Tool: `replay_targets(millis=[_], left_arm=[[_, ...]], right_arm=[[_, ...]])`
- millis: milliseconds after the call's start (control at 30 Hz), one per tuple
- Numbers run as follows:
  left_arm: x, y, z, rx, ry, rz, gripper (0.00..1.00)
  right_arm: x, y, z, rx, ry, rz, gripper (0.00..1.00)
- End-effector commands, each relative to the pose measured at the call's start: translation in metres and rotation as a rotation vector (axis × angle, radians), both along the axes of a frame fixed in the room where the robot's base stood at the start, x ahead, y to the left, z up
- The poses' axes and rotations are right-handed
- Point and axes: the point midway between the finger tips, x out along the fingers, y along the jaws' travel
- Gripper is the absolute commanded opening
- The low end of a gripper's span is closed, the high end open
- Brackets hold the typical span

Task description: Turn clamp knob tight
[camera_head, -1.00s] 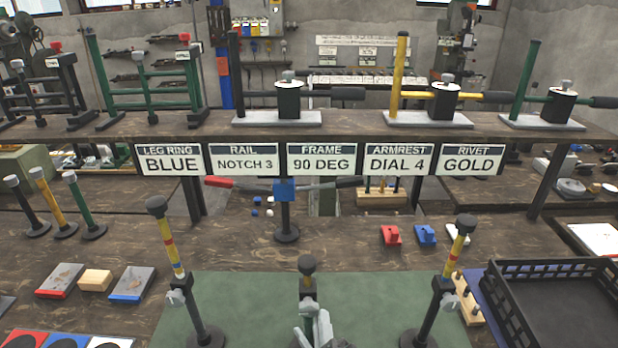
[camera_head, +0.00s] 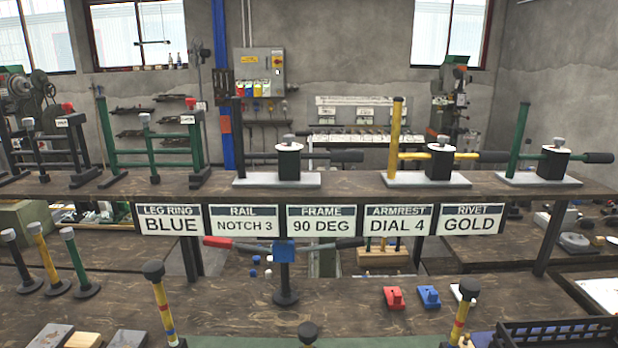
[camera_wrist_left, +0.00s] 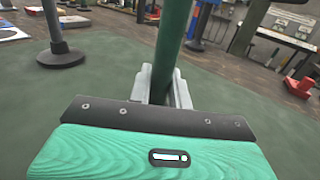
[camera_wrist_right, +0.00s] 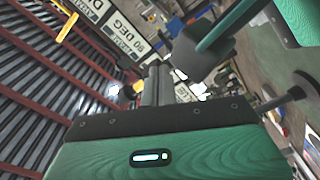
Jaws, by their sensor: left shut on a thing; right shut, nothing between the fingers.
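In the left wrist view my left gripper (camera_wrist_left: 162,88) is shut on a green post (camera_wrist_left: 174,40), with one grey finger at each side. In the right wrist view my right gripper (camera_wrist_right: 159,85) is shut and empty, beside the black cap (camera_wrist_right: 203,52) of a green rod. The green body of my left gripper shows at that view's upper right corner. In the head view only the black top of the middle post (camera_head: 308,332) shows at the bottom edge. I cannot make out its clamp knob in any current view. Neither gripper shows in the head view.
Two yellow banded posts stand left (camera_head: 162,307) and right (camera_head: 463,312) of the middle post. A black tray (camera_head: 555,334) is at the lower right. Label plates (camera_head: 322,220) hang under a shelf (camera_head: 350,191) carrying several fixtures. Red and blue blocks (camera_head: 429,297) lie behind.

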Motion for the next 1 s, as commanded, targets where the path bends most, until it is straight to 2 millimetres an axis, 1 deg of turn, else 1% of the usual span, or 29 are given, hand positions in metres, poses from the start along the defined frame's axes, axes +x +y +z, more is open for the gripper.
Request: replay_targets(millis=[33,167,267,600,700,800,1000], left_arm=[[0.000,0.000,0.001,0.001,-0.001,0.001,0.00],[0.000,0.000,0.001,0.001,-0.001,0.001,0.00],[0.000,0.000,0.001,0.001,-0.001,0.001,0.00],[0.000,0.000,0.000,0.001,-0.001,0.001,0.00],[0.000,0.000,0.000,0.001,-0.001,0.001,0.00],[0.000,0.000,0.001,0.001,-0.001,0.001,0.00],[0.000,0.000,0.001,0.000,-0.001,0.000,0.00]], right_arm=[[-0.003,0.004,-0.002,0.024,0.016,-0.003,0.00],[-0.003,0.002,-0.004,0.025,0.016,-0.003,0.00],[-0.009,0.001,-0.005,0.024,0.016,-0.004,0.00],[-0.049,-0.001,-0.004,0.025,0.016,-0.005,0.00],[-0.058,-0.001,-0.004,0.025,0.015,-0.005,0.00],[-0.062,-0.001,-0.003,0.024,0.014,-0.004,0.00],[-0.063,-0.001,-0.003,0.024,0.014,-0.004,0.00]])
